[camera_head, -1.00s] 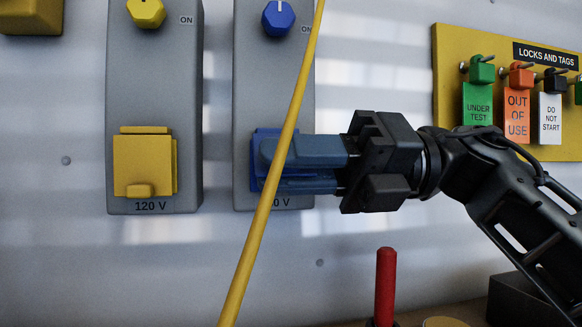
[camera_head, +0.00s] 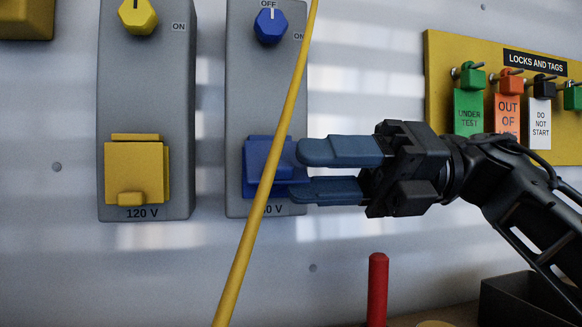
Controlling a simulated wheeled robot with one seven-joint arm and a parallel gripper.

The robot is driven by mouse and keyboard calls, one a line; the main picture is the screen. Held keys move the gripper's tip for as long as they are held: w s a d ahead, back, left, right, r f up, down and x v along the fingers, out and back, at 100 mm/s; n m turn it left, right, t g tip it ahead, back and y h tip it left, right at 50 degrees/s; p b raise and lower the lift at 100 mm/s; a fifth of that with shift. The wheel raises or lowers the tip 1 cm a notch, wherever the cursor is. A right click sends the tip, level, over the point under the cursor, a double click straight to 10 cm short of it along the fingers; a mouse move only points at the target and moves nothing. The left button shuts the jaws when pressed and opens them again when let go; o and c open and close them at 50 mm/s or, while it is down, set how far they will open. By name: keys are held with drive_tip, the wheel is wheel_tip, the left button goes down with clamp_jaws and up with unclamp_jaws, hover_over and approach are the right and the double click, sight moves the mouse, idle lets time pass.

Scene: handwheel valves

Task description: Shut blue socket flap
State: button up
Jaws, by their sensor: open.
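The blue socket flap (camera_head: 258,158) is on the lower part of a grey switch box (camera_head: 238,90), under a blue knob (camera_head: 270,26).
A yellow cable (camera_head: 268,175) runs slantwise in front of the blue flap. A second grey box with a yellow flap (camera_head: 135,172) is at left. A yellow tag board (camera_head: 440,85) hangs at right. A red post (camera_head: 377,288) stands below my gripper.

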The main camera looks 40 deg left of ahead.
drive_tip(key=shift+v, duration=2.1)
